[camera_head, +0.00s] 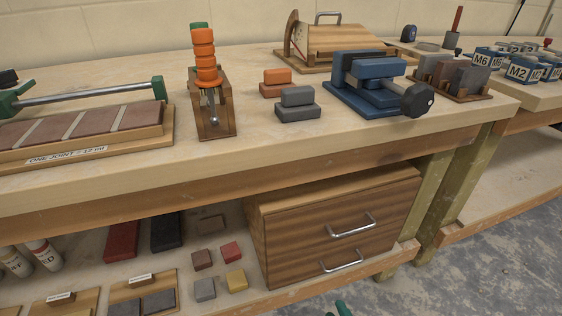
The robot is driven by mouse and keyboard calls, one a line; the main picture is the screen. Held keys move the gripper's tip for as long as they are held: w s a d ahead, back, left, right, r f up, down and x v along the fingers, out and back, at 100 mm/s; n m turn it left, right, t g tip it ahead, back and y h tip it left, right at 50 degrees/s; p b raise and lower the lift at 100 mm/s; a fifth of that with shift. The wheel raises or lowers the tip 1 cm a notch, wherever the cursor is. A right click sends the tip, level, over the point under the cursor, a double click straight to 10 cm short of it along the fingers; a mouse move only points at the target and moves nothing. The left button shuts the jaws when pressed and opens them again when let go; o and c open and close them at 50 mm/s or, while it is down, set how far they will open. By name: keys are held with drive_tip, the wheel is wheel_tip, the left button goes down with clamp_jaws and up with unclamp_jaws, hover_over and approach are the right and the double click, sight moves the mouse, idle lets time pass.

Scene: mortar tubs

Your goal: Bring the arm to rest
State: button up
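No part that I can make out as my arm or my gripper shows in the head view. Whether my gripper is open or shut, and whether it holds anything, cannot be seen. A small dark green piece (342,308) pokes in at the bottom edge, in front of the lower shelf; too little of it shows to tell what it is.
A wooden bench (270,160) carries a blue vise (370,85), orange and grey blocks, a wooden stand (211,105) with stacked orange rings, and a brick jig (85,130). Below stands a drawer cabinet (335,220) with both drawers shut. Bare floor lies at lower right.

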drive_tip(key=s+d+r+m+g+h, duration=0.1)
drive_tip(key=s+d+r+m+g, duration=0.3)
drive_tip(key=s, duration=0.5)
drive_tip(key=s+d+r+m+g+h+p, duration=0.1)
drive_tip(key=s+d+m+g, duration=0.4)
drive_tip(key=s, duration=0.5)
drive_tip(key=s+d+r+m+g+h, duration=0.2)
drive_tip(key=s+d+r+m+g, duration=0.25)
drive_tip(key=s, duration=0.45)
wheel_tip(320, 180, up, 30)
drive_tip(key=a+p, duration=0.1)
drive_tip(key=p, duration=3.1)
drive_tip(key=shift+w+m, duration=0.25)
drive_tip(key=shift+m, duration=0.2)
drive_tip(key=shift+r, duration=0.1)
